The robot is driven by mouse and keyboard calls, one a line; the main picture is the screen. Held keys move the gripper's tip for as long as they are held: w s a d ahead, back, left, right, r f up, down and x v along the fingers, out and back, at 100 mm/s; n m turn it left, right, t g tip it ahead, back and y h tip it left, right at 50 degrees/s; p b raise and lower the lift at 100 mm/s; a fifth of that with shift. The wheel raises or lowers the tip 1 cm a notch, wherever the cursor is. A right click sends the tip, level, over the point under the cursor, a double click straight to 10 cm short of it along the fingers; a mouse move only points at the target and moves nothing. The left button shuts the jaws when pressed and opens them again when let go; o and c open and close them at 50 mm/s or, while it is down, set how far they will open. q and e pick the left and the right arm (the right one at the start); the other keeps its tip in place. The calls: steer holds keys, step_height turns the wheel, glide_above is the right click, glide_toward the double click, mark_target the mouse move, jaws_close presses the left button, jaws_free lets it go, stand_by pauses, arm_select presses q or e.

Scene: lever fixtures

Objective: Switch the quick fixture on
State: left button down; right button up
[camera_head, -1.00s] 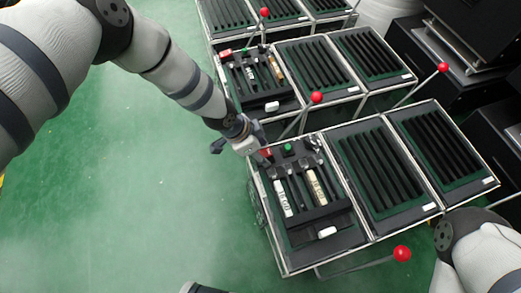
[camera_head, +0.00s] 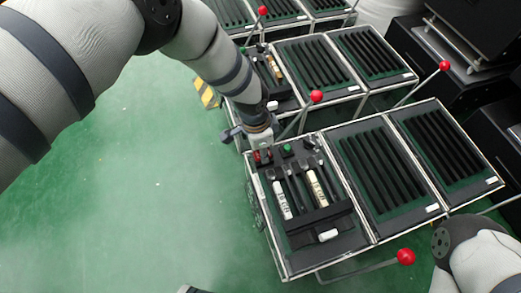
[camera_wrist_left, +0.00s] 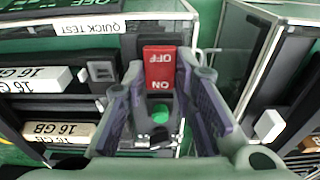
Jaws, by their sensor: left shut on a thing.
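The quick fixture (camera_head: 318,240) is the nearest case at centre, with a "QUICK TEST" label (camera_wrist_left: 75,28) in the left wrist view. Its red rocker switch (camera_wrist_left: 159,68), marked OFF and ON, sits at the fixture's far left corner in the head view (camera_head: 262,156). My left gripper (camera_wrist_left: 160,72) is shut on the red switch, one finger on each side of it; it also shows in the head view (camera_head: 260,146). The switch's tilt is not clear. My right arm shows at lower right; its gripper is out of view.
A green button (camera_wrist_left: 160,114) is beside the switch. Memory sticks marked 16 GB (camera_wrist_left: 38,80) lie in the fixture. Slotted trays (camera_head: 385,180) stand to the right, and red-knobbed levers (camera_head: 316,97) rise around. Open green floor (camera_head: 130,200) is at left.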

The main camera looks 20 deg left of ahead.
arm_select(q)
steer(key=shift+w+d+f+g+y+b, duration=0.15)
steer(key=shift+f+g+y+b, duration=0.2)
steer(key=shift+y+b, duration=0.5)
steer(key=shift+r+g+b, duration=0.2)
steer(key=shift+g+b, duration=0.05)
steer(key=shift+b, duration=0.3)
steer(key=shift+y, duration=0.25)
steer(key=shift+r, duration=0.1)
steer(key=c, duration=1.3)
jaws_free()
steer(key=shift+r, duration=0.1)
steer(key=r, duration=0.8)
steer(key=d+r, duration=0.1)
steer(key=r, duration=0.2)
steer(key=shift+w+d+r, duration=0.1)
steer(key=shift+w+r, duration=0.25)
steer(key=shift+r, duration=0.05)
